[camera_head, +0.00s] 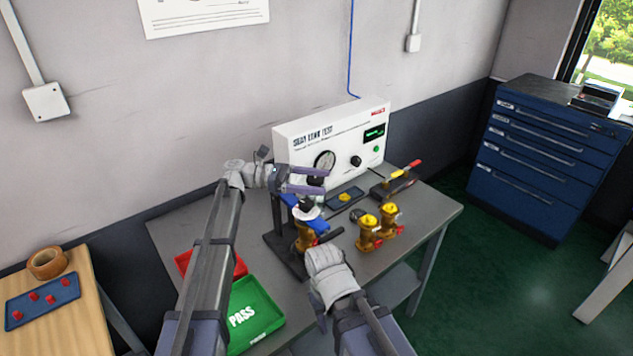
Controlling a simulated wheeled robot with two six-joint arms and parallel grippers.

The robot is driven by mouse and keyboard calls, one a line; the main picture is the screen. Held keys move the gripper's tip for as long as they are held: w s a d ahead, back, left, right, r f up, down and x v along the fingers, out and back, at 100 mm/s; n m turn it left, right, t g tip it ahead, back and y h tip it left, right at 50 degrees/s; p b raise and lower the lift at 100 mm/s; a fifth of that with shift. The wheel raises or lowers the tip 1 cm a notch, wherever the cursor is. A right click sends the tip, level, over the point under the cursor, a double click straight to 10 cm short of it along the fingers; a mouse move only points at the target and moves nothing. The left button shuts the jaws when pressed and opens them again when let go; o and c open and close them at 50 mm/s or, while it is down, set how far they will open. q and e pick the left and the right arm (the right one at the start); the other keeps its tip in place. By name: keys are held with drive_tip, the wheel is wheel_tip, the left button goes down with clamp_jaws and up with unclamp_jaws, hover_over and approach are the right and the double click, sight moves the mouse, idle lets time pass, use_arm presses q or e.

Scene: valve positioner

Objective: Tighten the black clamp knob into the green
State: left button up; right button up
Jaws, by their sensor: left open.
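A test stand (278,212) with a dark post holds a brass valve (304,240) near the middle of the bench. Above the valve is a white disc (308,214) with a small black piece on top (305,204), which looks like the black clamp knob. Blue parts show beside it. I cannot make out a green mark there. My left gripper (323,181) is open, its two fingers pointing right, above the disc and in front of the tester panel. Nothing clearly sits between its fingers.
The white seat-leak tester (346,133) stands behind, with a gauge, knob and display. Two loose brass valves (368,236) (390,220) stand at right. A green PASS tray (252,312) and red tray (240,268) lie at front left. The bench's right end (436,208) is clear.

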use_arm(q)
drive_tip(key=shift+r+p, duration=0.35)
drive_tip(key=shift+r, duration=0.45)
use_arm(e)
drive_tip(key=shift+r, duration=0.75)
use_arm(q)
drive_tip(key=shift+f, duration=0.1)
use_arm(e)
drive_tip(key=shift+f, duration=0.1)
